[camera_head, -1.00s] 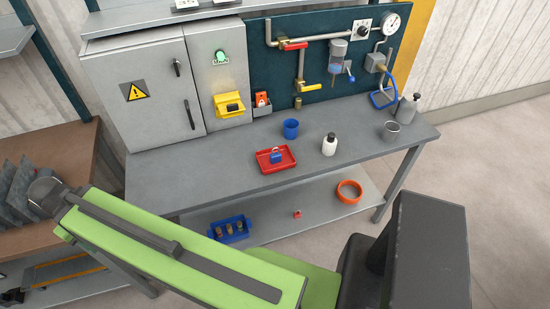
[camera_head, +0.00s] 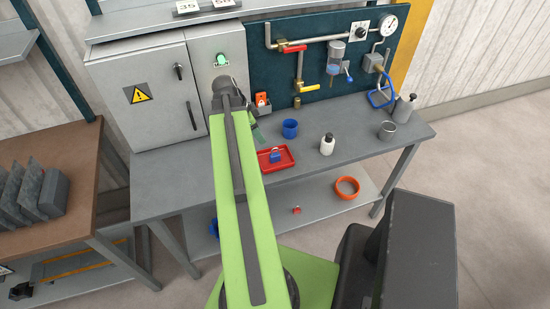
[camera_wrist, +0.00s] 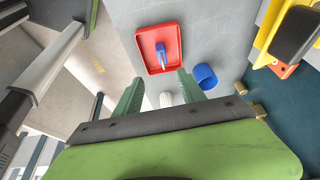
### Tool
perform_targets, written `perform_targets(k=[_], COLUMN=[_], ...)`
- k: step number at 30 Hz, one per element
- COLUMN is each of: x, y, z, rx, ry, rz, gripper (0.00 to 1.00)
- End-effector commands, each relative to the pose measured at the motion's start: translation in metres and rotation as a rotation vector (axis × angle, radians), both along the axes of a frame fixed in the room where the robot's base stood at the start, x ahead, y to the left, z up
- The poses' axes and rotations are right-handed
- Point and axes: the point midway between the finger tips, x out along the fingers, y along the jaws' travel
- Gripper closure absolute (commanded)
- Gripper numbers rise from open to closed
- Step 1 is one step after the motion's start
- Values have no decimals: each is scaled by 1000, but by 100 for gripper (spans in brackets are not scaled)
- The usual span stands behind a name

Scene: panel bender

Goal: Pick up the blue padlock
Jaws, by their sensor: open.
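The blue padlock (camera_head: 276,156) lies in a small red tray (camera_head: 289,159) on the grey bench. In the wrist view the padlock (camera_wrist: 161,50) is inside the tray (camera_wrist: 172,35), beyond the fingertips. My gripper (camera_wrist: 158,84) is open and empty, its two green fingers apart. In the head view my arm mostly hides the gripper; a finger (camera_head: 258,137) shows just behind and left of the tray, apart from the padlock.
A blue cup (camera_head: 290,129) stands behind the tray, and a white bottle (camera_head: 327,144) to its right. Cabinets (camera_head: 140,95) and a pipe panel (camera_head: 340,60) rise behind. An orange ring (camera_head: 347,187) lies on the lower shelf.

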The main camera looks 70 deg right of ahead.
Motion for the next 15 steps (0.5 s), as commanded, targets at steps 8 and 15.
perform_targets(k=[8, 15], x=[-13, -29], y=[-12, -25], z=[-54, -103], rx=[0, 1], ry=[0, -1], rz=[1, 1], gripper=[53, 53])
